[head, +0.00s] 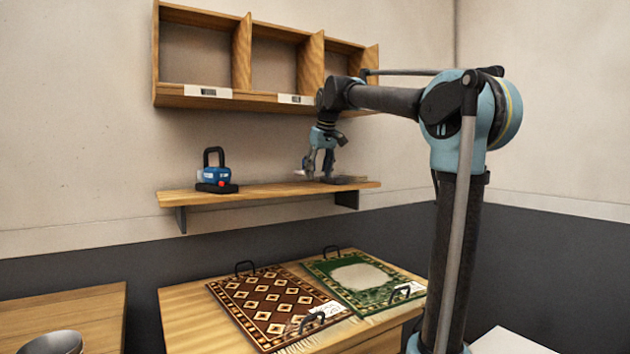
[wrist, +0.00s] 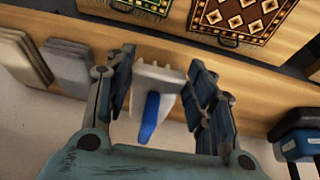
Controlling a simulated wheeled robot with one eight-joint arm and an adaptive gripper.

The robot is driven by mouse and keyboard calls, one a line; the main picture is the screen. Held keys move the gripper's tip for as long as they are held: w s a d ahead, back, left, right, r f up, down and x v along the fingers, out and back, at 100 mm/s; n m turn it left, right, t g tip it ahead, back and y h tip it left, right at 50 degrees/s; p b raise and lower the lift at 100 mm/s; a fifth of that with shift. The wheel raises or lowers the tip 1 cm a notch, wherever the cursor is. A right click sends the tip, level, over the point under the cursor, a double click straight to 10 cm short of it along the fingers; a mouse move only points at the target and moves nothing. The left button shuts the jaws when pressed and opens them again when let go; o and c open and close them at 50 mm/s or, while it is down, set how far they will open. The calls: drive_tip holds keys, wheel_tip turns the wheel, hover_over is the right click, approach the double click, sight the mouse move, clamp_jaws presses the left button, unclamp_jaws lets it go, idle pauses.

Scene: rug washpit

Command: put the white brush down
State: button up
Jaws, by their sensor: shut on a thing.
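The white brush (wrist: 157,82) is between the two fingers of my gripper (wrist: 160,80) in the wrist view. It has a white body with a toothed far edge and a blue part (wrist: 150,118) pointing toward the palm. My gripper is shut on it. In the head view my gripper (head: 319,172) is low over the right half of the wooden wall shelf (head: 265,193). The brush is too small there to make out clearly. I cannot tell whether it touches the shelf.
A blue device with a black handle (head: 214,175) stands on the shelf's left part. Flat grey pads (wrist: 67,63) lie on the shelf beside my gripper. A cubby rack (head: 195,97) hangs above. Below, a table holds a brown rug (head: 270,305) and a green rug (head: 330,270).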

drive_tip(key=w+f, duration=0.1)
drive_tip(key=w+a+f, duration=0.1)
drive_tip(key=w+f, duration=0.1)
drive_tip(key=shift+w+a, duration=0.3)
drive_tip(key=shift+a, duration=0.1)
drive_tip(key=shift+r, duration=0.1)
drive_tip(key=o, duration=1.4)
drive_tip(key=shift+v, duration=3.8)
